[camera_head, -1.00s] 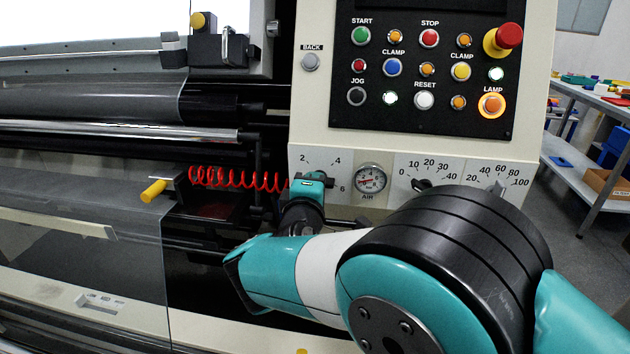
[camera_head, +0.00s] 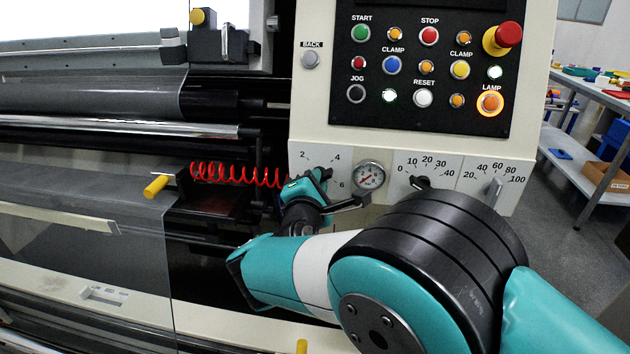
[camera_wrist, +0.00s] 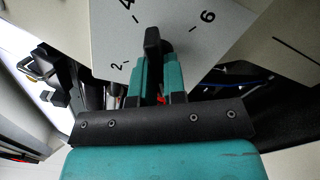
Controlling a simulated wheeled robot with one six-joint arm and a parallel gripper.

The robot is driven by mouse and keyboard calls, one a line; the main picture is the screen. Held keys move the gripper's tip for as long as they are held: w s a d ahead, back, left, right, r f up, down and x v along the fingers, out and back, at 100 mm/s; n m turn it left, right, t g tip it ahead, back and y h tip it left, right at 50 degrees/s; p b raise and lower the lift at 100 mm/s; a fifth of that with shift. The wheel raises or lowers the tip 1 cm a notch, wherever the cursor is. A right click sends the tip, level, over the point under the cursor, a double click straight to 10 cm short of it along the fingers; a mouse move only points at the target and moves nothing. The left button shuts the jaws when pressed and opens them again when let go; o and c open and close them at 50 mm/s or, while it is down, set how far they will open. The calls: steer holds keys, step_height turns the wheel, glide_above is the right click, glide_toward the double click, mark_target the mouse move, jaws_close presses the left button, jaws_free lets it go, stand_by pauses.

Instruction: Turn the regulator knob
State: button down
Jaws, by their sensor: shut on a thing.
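The regulator knob is a black bar-shaped handle (camera_wrist: 152,40) on the pale panel with the 2, 4, 6 scale (camera_wrist: 185,18). In the wrist view it stands up between the teal fingers of my gripper (camera_wrist: 155,78), which are shut on it. In the head view my gripper (camera_head: 312,183) is at this 2-4-6 dial, and it hides most of the knob. The round air gauge (camera_head: 370,176) sits just right of the dial; its red needle is small, and part of my wrist covers the label below it.
Two more dials, 0-40 (camera_head: 420,181) and 20-100 (camera_head: 495,188), lie to the right. The button panel (camera_head: 425,70) with a red mushroom button (camera_head: 508,35) is above. A red coiled hose (camera_head: 235,176) and a yellow-ended lever (camera_head: 155,186) are left of my gripper.

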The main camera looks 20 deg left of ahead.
stand_by(0.3)
steer(key=c, duration=1.2)
jaws_free()
steer(key=b+v, duration=0.3)
steer(key=v, duration=1.4)
steer(key=shift+s+d, duration=0.15)
